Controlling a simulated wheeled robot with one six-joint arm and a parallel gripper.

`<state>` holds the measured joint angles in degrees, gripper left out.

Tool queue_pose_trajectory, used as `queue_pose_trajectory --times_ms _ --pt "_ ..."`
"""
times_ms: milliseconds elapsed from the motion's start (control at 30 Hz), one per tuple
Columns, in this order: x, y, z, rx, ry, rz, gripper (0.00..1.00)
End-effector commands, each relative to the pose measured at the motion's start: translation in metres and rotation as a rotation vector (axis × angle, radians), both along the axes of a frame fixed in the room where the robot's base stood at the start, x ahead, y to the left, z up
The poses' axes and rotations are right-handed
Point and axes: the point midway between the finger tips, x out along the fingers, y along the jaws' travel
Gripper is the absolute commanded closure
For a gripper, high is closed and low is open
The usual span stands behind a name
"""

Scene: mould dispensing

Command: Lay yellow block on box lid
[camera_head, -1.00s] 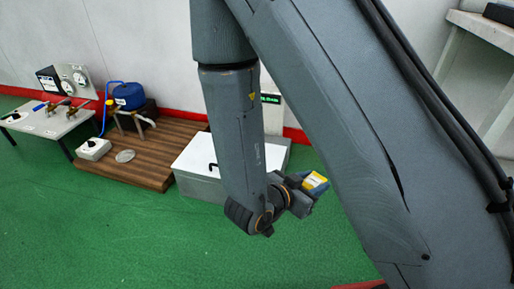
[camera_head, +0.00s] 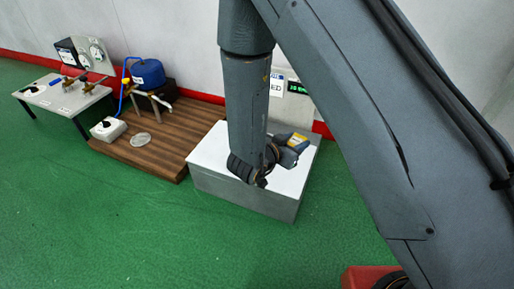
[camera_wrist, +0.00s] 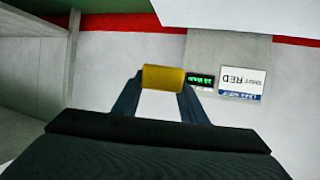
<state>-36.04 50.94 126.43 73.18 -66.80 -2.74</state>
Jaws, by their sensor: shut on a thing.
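The yellow block (camera_wrist: 163,78) is held between the two fingertips of my gripper (camera_wrist: 160,88) in the wrist view. In the head view my gripper (camera_head: 296,142) is in front of the box, with a bit of the yellow block (camera_head: 299,138) showing. The box is grey with a white lid (camera_head: 212,152), and its lid is shut. My gripper overlaps the lid's right part in the head view. The gap between block and lid cannot be told. My arm hides the middle of the lid.
A small table (camera_head: 62,97) is farther left. A sign (camera_wrist: 242,81) and a green display (camera_wrist: 201,79) are by the wall. Green floor in front is clear.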

Motion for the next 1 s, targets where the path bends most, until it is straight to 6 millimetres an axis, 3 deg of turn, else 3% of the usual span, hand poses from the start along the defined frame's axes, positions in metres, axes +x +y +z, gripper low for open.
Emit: queue_pose_trajectory --times_ms 33,200,400,567,833,1000 --pt "0.020 0.015 -0.009 0.003 -0.003 0.036 0.83" --pt "0.075 0.062 -0.025 0.003 -0.002 0.162 0.83" --pt "0.114 0.094 -0.033 0.001 -0.001 0.255 0.83" --pt "0.125 0.103 -0.039 0.001 0.001 0.281 0.83" --pt "0.125 0.104 -0.080 -0.001 0.002 0.283 0.83" --pt "0.125 0.104 -0.091 0.000 0.001 0.282 0.83"
